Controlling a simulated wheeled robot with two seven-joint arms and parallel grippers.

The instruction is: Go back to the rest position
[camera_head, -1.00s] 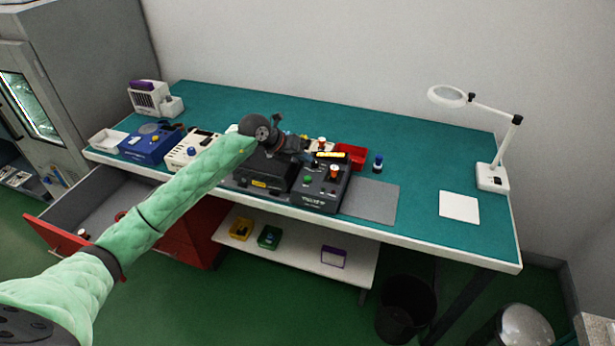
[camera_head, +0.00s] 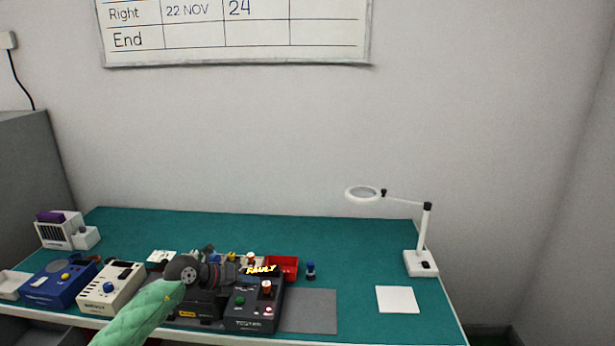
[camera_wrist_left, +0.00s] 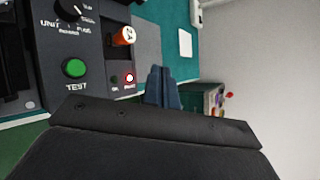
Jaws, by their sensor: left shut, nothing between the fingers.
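My left arm (camera_head: 140,318) comes in from the bottom left in the head view, sleeved in light green. My left gripper (camera_head: 225,273) is over the dark tester (camera_head: 253,322) on the bench, next to the yellow "FAULT" sign. In the left wrist view, the gripper fingers (camera_wrist_left: 162,88) show as blue-grey tips, shut and empty. Beside them is the tester panel with a green TEST button (camera_wrist_left: 75,68), an orange-and-white knob (camera_wrist_left: 123,36) and a lit red lamp. My right gripper is not in view.
The green bench (camera_head: 350,243) carries a blue box (camera_head: 55,290), a cream box (camera_head: 112,287), a red bin (camera_head: 288,264), a grey mat (camera_head: 312,312), a white pad (camera_head: 397,299) and a magnifier lamp (camera_head: 421,262). The bench's back middle is clear.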

